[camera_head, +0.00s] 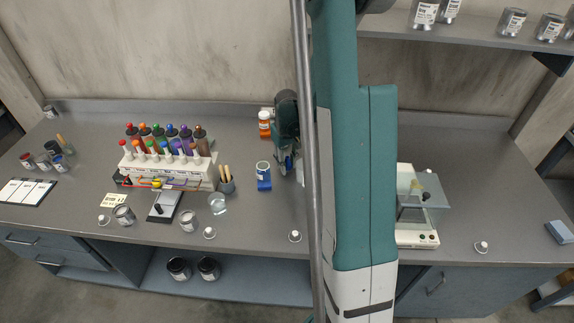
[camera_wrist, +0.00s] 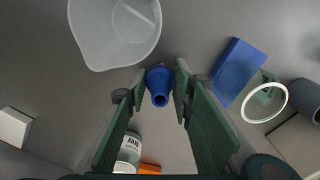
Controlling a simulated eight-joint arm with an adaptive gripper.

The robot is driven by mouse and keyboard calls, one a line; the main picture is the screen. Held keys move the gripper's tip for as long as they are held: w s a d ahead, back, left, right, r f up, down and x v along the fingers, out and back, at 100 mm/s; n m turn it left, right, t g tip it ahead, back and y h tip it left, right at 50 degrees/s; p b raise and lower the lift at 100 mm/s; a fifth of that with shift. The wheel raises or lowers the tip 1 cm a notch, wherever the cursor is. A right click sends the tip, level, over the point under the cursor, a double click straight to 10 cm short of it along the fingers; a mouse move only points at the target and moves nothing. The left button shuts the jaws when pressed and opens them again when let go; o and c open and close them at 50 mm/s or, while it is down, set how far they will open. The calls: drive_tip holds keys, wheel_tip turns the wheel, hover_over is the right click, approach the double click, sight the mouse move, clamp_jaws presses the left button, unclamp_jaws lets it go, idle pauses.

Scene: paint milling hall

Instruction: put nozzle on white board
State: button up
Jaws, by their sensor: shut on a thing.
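My gripper (camera_wrist: 160,88) is shut on a small blue nozzle (camera_wrist: 159,84), which sits between the fingertips with its round opening facing the wrist camera. In the head view my gripper (camera_head: 284,166) is above the bench, left of my arm; the nozzle cannot be made out there. A flat white board (camera_head: 26,191) with dark dividing lines and a dark front edge lies at the far left of the bench, well away from my gripper. It is not in the wrist view.
A clear beaker (camera_wrist: 118,30) and a blue block (camera_wrist: 238,70) are near my gripper in the wrist view. A bottle rack (camera_head: 165,168), a cup of brushes (camera_head: 226,184), cans and a dark-framed plate (camera_head: 164,206) stand between my gripper and the board. A balance (camera_head: 416,236) stands right.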

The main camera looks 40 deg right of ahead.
sight(287, 157)
drive_tip(key=shift+f, duration=0.2)
drive_tip(key=o, duration=0.9)
drive_tip(key=shift+r, duration=0.15)
drive_tip(key=shift+r+p, duration=0.5)
drive_tip(key=shift+r, duration=5.5)
drive_tip(key=shift+a, duration=0.1)
